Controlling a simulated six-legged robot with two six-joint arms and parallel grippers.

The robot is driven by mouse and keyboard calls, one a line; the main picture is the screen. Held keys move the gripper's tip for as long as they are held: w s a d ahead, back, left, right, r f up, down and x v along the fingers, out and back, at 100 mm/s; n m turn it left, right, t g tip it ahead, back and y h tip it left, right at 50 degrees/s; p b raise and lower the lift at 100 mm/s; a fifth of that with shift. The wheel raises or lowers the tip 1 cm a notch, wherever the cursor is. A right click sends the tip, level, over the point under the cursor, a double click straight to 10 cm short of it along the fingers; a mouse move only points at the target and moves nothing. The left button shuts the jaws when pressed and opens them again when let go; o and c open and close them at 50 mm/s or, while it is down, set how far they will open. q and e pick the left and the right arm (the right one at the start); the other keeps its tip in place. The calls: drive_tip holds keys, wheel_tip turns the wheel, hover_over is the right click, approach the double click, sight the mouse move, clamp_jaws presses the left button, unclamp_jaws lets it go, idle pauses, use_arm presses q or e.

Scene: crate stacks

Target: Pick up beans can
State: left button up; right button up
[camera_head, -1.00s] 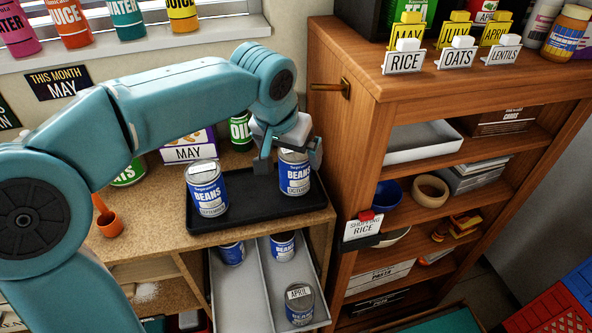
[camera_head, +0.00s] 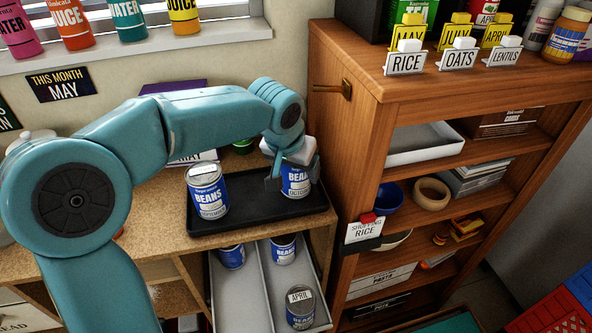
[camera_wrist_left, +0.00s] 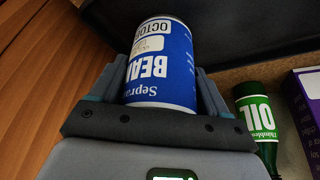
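A blue beans can (camera_head: 296,181) with an October label stands at the right end of a black tray (camera_head: 250,216) on the wooden counter. My left gripper (camera_head: 294,178) reaches down over it, one finger on each side. In the left wrist view the can (camera_wrist_left: 165,68) fills the space between the fingers (camera_wrist_left: 162,88), which appear to press on its sides. The can still rests on the tray. A second beans can (camera_head: 208,192), marked September, stands to its left on the tray, apart from the gripper. My right gripper is out of view.
A wooden shelf unit (camera_head: 345,120) rises close to the right of the tray. A green oil bottle (camera_wrist_left: 257,118) and a purple box (camera_wrist_left: 305,95) stand nearby. Below, an open drawer (camera_head: 262,300) holds several beans cans, including one marked April (camera_head: 300,308).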

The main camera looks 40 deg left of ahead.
use_arm(q)
drive_tip(key=shift+s+r, duration=0.15)
drive_tip(key=shift+r, duration=0.35)
wheel_tip(320, 180, up, 6)
drive_tip(key=shift+p, duration=0.7)
drive_tip(key=s+d, duration=0.1)
drive_tip(key=s, duration=0.5)
drive_tip(key=s+d+b, duration=0.1)
drive_tip(key=s, duration=0.5)
drive_tip(key=s+d+b, duration=0.1)
drive_tip(key=s, duration=0.6)
drive_tip(key=shift+s+d, duration=0.1)
drive_tip(key=shift+d, duration=0.2)
drive_tip(key=shift+f, duration=0.15)
